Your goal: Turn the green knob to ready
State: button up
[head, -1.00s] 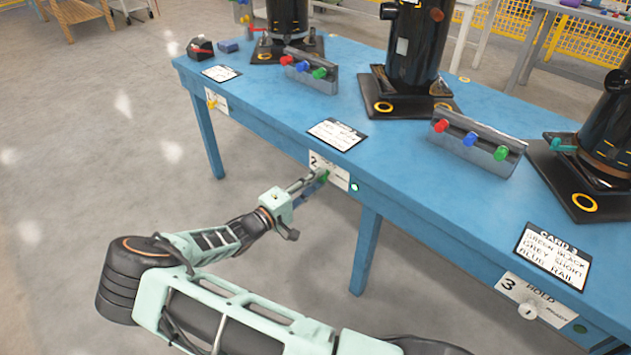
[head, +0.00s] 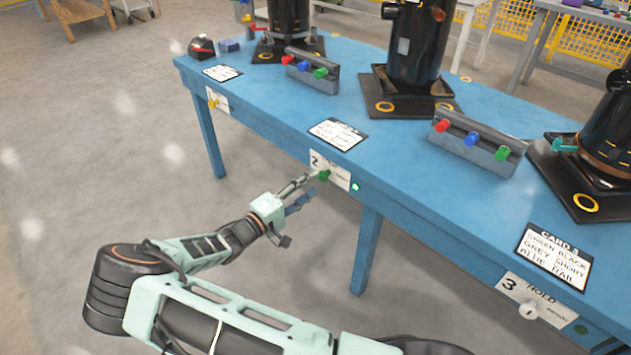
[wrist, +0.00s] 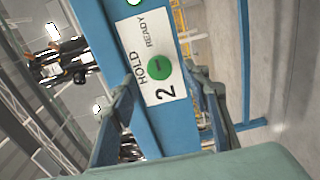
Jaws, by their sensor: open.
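The green knob (head: 324,175) is on the white label plate (head: 342,178) marked 2, on the front edge of the blue table. In the wrist view the knob (wrist: 161,70) sits beside the word HOLD, with READY further along the plate. A dark line crosses its face; I cannot tell surely which word it points to. My gripper (head: 307,188) is open and empty, a short way in front of the knob. In the wrist view its fingers (wrist: 163,80) stand apart to either side of the knob. A small green lamp (head: 356,187) glows right of the plate.
The blue table (head: 400,205) bears black compressors (head: 412,50), grey rails (head: 478,138) with coloured knobs, and cards (head: 337,135). Plate 3 (head: 535,300) has a white knob at right; plate 1 (head: 217,101) has a yellow one. The floor at left is clear.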

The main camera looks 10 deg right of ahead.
jog(key=v, duration=0.9)
